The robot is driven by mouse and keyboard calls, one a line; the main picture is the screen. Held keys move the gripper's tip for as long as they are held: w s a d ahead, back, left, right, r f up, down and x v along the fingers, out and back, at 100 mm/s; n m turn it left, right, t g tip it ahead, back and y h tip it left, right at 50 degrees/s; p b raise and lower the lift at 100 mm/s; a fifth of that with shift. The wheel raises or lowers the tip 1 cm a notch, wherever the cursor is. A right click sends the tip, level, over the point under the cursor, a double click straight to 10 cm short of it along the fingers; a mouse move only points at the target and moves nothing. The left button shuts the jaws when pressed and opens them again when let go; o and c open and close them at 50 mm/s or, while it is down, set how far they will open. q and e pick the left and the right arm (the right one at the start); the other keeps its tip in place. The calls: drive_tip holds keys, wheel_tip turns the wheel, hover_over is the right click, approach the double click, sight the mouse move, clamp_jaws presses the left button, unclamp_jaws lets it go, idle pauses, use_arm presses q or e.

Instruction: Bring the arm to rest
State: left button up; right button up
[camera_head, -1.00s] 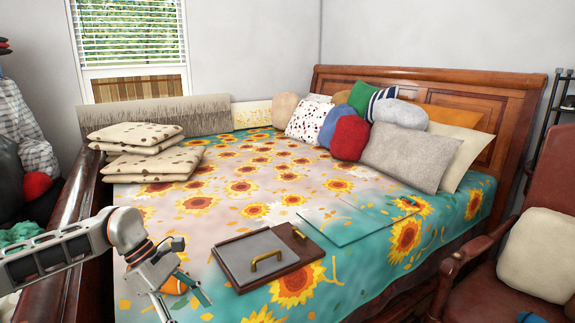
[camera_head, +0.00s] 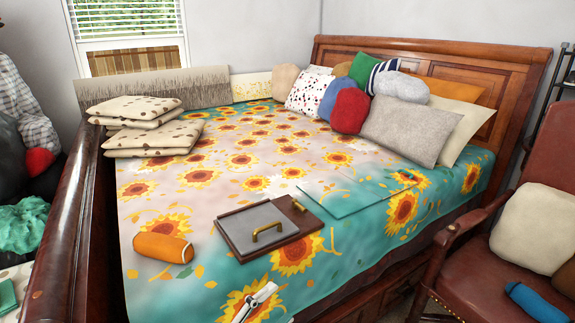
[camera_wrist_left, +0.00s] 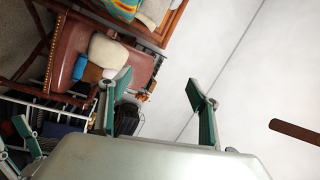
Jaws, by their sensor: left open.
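A small part of my left gripper (camera_head: 258,300) shows at the bottom edge of the head view, in front of the near side of the bed (camera_head: 340,265). In the left wrist view my left gripper (camera_wrist_left: 157,80) has its two teal fingers spread wide apart with nothing between them. At the lower left of the wrist view another gripper, my right one (camera_wrist_left: 25,138), shows partly; its opening is unclear. An orange cylindrical cushion (camera_head: 163,248) lies on the sunflower bedspread, apart from the gripper.
A brown tray with brass handles (camera_head: 226,238) lies on the bed. Folded cushions (camera_head: 150,140) stack at the far left and pillows lean by the headboard. A red-brown chair (camera_head: 490,275) holds a cream pillow and a blue roll (camera_head: 537,302). The dark footboard (camera_head: 72,240) borders the left.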

use_arm(q)
drive_tip(key=s+a+f+n+g+y, duration=0.1)
drive_tip(key=s+a+f+n+y, duration=0.5)
drive_tip(key=f, duration=0.5)
drive_tip(key=s+a+f+n+g+y, duration=0.2)
drive_tip(key=s+a+f+n+y, duration=0.3)
drive_tip(key=s+a+f+n, duration=0.6)
drive_tip(key=f+n, duration=0.1)
drive_tip(key=n, duration=0.1)
drive_tip(key=shift+a+n+y+p, duration=0.15)
drive_tip(key=shift+n+y+p, duration=0.15)
drive_tip(key=shift+y+p, duration=0.1)
